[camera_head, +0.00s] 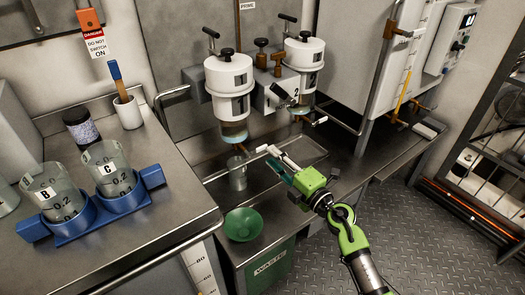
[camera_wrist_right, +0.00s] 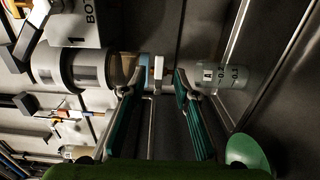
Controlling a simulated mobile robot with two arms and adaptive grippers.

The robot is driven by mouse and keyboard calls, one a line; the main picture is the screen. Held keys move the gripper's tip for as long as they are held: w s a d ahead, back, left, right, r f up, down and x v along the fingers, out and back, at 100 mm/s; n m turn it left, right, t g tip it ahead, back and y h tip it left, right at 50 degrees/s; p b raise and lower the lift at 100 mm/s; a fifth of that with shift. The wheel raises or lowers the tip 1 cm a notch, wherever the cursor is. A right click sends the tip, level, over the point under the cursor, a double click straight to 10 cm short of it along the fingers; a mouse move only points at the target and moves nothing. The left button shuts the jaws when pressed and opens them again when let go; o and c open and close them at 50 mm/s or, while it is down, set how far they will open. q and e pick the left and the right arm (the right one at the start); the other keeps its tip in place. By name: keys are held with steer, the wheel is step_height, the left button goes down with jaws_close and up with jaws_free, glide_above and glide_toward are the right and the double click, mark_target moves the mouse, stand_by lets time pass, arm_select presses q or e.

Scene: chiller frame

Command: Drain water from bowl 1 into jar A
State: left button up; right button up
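Filter housing 1 (camera_head: 229,84) is white, and its clear bowl 1 (camera_head: 233,132) hangs below it with amber and bluish contents. Bowl 1 also shows in the right wrist view (camera_wrist_right: 124,68). Jar A (camera_head: 237,173), a clear beaker, stands below bowl 1; its label reads A in the right wrist view (camera_wrist_right: 221,76). My right gripper (camera_head: 269,157) is to the right of jar A and below bowl 1's level. In the right wrist view its fingers (camera_wrist_right: 160,82) are apart, with a small pale and orange fitting (camera_wrist_right: 158,68) beyond the gap. I cannot tell whether they touch it. My left gripper is out of view.
Filter housing 2 (camera_head: 304,66) hangs at right. A green dish (camera_head: 243,224) sits near the bench front above the WASTE bin (camera_head: 270,268). Jars B (camera_head: 48,190) and C (camera_head: 112,172) stand in a blue rack (camera_head: 101,220) on the left bench.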

mark_target(264, 149)
steer(key=b+x, duration=0.1)
steer(key=x, duration=0.4)
steer(key=shift+w+a+b, duration=0.35)
steer(key=shift+w+b, duration=0.05)
steer(key=shift+w, duration=0.1)
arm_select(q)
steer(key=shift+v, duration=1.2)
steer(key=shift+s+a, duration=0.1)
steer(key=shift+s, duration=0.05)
arm_select(e)
jaws_close()
